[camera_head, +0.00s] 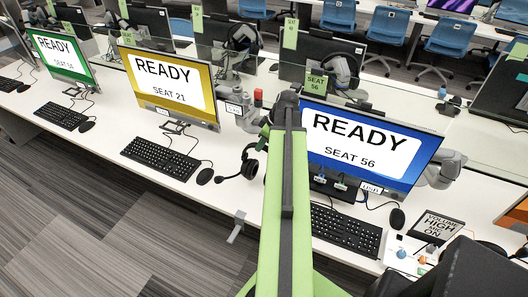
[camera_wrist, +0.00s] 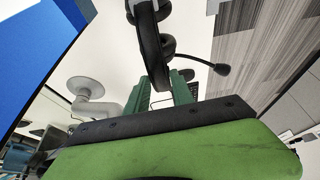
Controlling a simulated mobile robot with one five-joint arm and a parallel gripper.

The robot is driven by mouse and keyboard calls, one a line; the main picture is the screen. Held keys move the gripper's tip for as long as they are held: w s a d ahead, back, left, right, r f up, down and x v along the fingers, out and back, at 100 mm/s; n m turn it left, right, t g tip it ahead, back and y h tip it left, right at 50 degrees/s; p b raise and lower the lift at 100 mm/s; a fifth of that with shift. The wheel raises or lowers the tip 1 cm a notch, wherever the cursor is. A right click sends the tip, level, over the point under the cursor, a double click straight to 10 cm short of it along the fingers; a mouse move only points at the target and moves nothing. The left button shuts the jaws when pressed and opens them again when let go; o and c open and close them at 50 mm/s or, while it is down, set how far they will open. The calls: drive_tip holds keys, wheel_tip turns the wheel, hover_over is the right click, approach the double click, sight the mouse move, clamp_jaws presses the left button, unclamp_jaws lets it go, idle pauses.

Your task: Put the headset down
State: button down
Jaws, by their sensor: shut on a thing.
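My gripper (camera_wrist: 161,84) has its two green fingers closed on the black headset (camera_wrist: 151,47) in the wrist view. A band or ear cushion sits between the fingertips, and the boom microphone sticks out to the right. In the head view, the headset (camera_head: 250,162) shows just left of my green arm, over the white desk (camera_head: 207,222) between the seat 21 and seat 56 keyboards. Its boom points left. My arm hides part of it and the fingers there. I cannot tell whether the headset touches the desk.
The seat 56 monitor (camera_head: 368,143) stands close to the right of my arm. The seat 21 monitor (camera_head: 168,84), a keyboard (camera_head: 160,158) and a mouse (camera_head: 205,176) are to the left. Other headsets (camera_head: 342,72) hang behind. Small items crowd the right desk.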

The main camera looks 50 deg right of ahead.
drive_tip(key=shift+f+b, duration=2.2)
drive_tip(key=c, duration=1.1)
unclamp_jaws()
drive_tip(key=shift+r, duration=0.1)
drive_tip(key=p+v, duration=0.5)
drive_tip(key=shift+w+r, duration=0.1)
drive_tip(key=shift+r, duration=0.15)
drive_tip(key=s+d, duration=0.3)
drive_tip(key=s, duration=0.9)
